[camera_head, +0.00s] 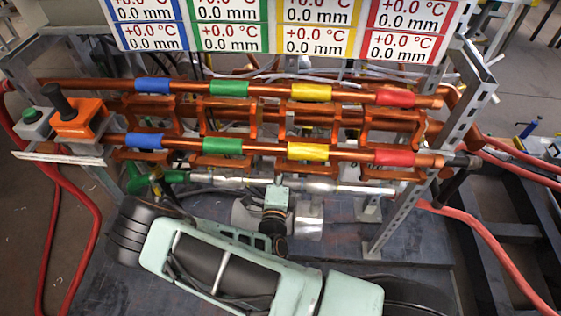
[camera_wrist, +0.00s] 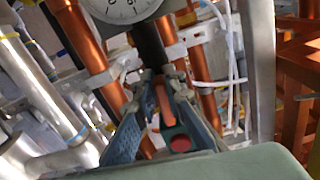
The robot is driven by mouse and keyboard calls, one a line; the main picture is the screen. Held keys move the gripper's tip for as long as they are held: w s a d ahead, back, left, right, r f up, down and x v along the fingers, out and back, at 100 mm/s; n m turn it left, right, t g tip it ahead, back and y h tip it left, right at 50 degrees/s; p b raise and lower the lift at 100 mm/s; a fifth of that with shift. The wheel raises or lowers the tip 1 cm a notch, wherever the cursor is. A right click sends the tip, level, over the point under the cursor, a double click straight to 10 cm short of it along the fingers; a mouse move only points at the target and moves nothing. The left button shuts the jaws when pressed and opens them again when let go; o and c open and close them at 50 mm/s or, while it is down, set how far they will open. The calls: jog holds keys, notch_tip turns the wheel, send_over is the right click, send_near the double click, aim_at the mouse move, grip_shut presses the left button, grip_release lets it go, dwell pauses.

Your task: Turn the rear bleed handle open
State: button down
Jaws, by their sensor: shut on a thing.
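In the wrist view, my gripper (camera_wrist: 160,88) has its two blue-grey fingers closed in around a narrow orange-red handle (camera_wrist: 164,103). I take this for the rear bleed handle. A round red end (camera_wrist: 180,143) shows between the fingers, nearer the camera. A dark rod (camera_wrist: 150,45) runs up from the fingertips towards a white dial gauge (camera_wrist: 120,8). The exact contact and the handle's angle are hard to see. In the head view, my arm reaches under the copper pipes, and the handle and fingertips are hidden or too small to tell.
Copper pipes with blue, green, yellow and red bands (camera_head: 311,91) cross above my gripper. A metal post (camera_head: 410,205) stands at the right. Red hoses (camera_head: 495,245) hang at both sides. An orange box with a black knob (camera_head: 80,118) is at left. Silver pipes (camera_wrist: 40,85) crowd the wrist view's left.

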jog(key=c, duration=2)
grip_release()
jog(key=s, duration=1.2)
jog(key=shift+a, duration=0.2)
